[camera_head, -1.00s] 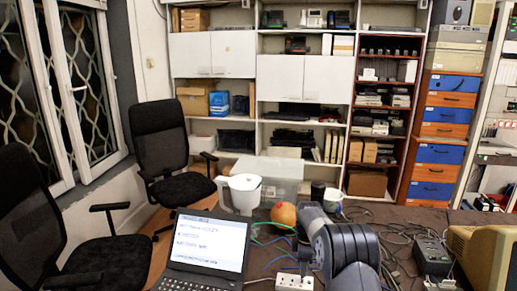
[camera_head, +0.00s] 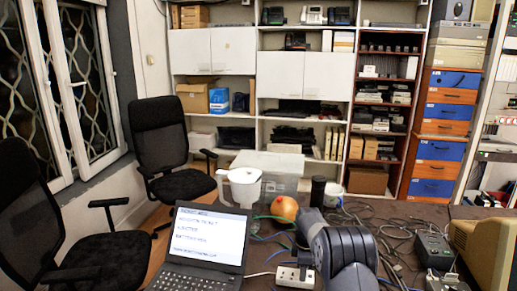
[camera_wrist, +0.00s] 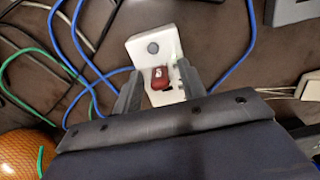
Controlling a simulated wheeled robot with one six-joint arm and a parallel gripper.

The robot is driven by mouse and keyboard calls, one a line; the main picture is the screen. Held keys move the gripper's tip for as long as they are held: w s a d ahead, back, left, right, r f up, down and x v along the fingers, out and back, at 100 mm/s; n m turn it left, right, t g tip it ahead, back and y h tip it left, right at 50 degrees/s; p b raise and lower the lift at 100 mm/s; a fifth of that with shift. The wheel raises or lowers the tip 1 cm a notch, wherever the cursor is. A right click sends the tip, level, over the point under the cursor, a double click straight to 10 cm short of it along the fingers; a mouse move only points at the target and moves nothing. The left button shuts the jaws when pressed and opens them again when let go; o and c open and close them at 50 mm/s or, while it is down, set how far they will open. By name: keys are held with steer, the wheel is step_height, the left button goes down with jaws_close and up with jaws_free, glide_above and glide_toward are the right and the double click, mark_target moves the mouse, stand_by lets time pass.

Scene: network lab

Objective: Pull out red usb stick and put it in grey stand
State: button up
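The red usb stick (camera_wrist: 160,78) sits at a white block with a round grey spot (camera_wrist: 153,48) in the wrist view. My gripper (camera_wrist: 157,88) has its two grey fingers on either side of the stick, apart from each other, with visible gaps beside it. The stick's lower end and its socket are partly hidden. In the head view my arm hides the gripper and the stick. A grey object (camera_wrist: 291,10) is cut off at the wrist view's top right corner; I cannot tell whether it is the grey stand.
Blue, green and white cables lie around the block. In the head view, an open laptop (camera_head: 207,240), a white power strip (camera_head: 294,276), an orange ball-like object (camera_head: 285,208), a white jug (camera_head: 240,187) and a dark cylinder (camera_head: 318,190) stand on the cluttered table. A beige monitor (camera_head: 487,247) is at right.

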steer(key=shift+c, duration=0.5)
jaws_close()
steer(key=shift+r, duration=0.2)
stand_by(0.3)
steer(key=shift+r+p, duration=1.85)
steer(key=shift+r, duration=1)
steer(key=shift+r+p, duration=1.35)
steer(key=shift+r, duration=0.65)
steer(key=shift+d, duration=0.1)
